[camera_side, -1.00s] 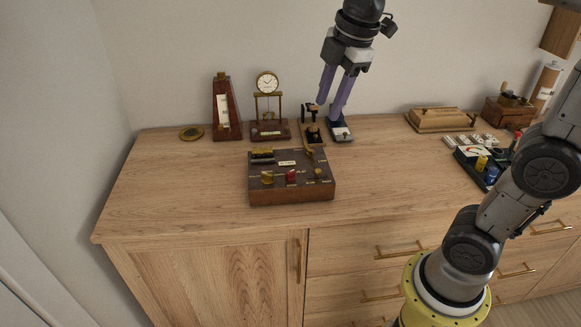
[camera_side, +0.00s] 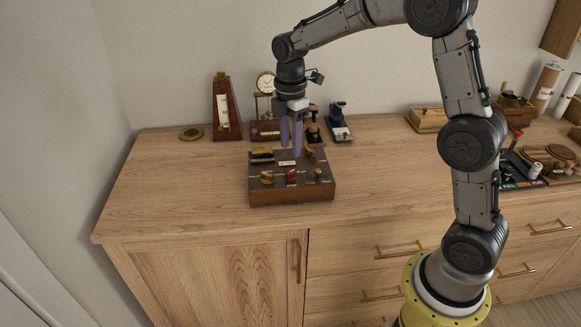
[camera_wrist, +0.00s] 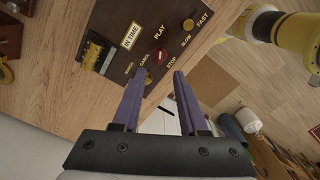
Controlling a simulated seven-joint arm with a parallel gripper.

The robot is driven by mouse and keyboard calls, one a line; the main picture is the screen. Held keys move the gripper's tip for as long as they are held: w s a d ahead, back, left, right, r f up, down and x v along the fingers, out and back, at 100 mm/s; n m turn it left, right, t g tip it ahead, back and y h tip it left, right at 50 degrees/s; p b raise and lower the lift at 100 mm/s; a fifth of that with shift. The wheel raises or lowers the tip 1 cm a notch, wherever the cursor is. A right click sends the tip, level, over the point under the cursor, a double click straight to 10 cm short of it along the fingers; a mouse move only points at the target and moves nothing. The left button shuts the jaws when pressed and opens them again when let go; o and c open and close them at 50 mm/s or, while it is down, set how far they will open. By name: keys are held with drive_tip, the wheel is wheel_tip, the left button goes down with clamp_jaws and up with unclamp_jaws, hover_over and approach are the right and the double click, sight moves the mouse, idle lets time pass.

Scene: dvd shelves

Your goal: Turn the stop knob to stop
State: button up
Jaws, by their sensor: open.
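The brown control box (camera_side: 292,197) sits on the wooden cabinet top. A red knob (camera_side: 291,175) is at the middle of its front row; in the wrist view the red knob (camera_wrist: 163,57) lies between the PLAY and STOP labels. A yellow-brass knob (camera_side: 267,177) is to its left and a small brass knob (camera_side: 318,173) to its right, which in the wrist view (camera_wrist: 188,24) is by SLOW and FAST. My gripper (camera_side: 291,152) is open and empty, pointing down over the rear of the box. In the wrist view its fingertips (camera_wrist: 159,72) flank the area just below the red knob. Contact cannot be told.
A metronome (camera_side: 226,110), a clock (camera_side: 265,84) and a blue-black device (camera_side: 339,122) stand behind the box. A brass disc (camera_side: 191,133) lies at the back left. A game board and other items are at the right. The cabinet top left of the box is clear.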

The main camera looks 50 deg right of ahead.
sight(291, 171)
wheel_tip(291, 171, down, 8)
drive_tip(key=shift+r, duration=0.1)
idle(0.4)
clamp_jaws()
